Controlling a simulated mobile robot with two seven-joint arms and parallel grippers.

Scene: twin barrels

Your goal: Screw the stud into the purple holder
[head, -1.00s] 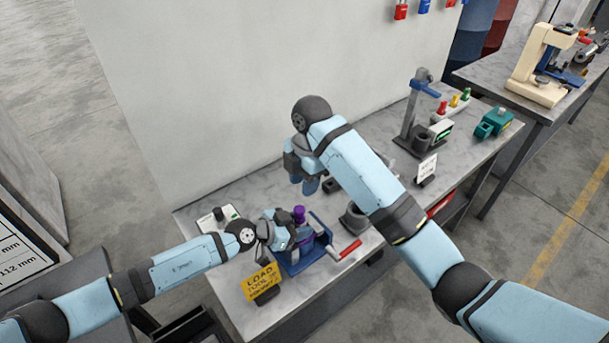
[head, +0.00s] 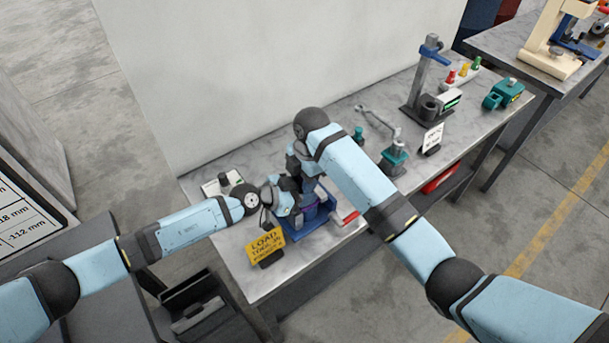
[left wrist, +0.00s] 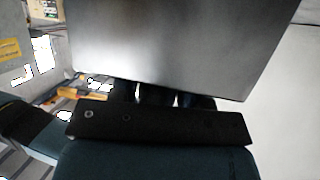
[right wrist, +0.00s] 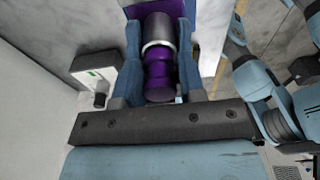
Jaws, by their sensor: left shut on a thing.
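The purple holder (head: 312,213) stands in the blue vise (head: 304,238) at the bench's front left, mostly covered by my grippers. My left gripper (head: 295,203) is shut on the holder from the left. My right gripper (head: 308,182) is just above the vise. I cannot pick out the stud. The left wrist view is mostly filled by a blurred grey surface (left wrist: 180,40).
A yellow sign (head: 265,246) stands at the bench's front left edge, and a white box (head: 222,184) is behind the vise. A teal fixture (head: 394,160) and a blue-and-grey stand (head: 428,85) are farther right.

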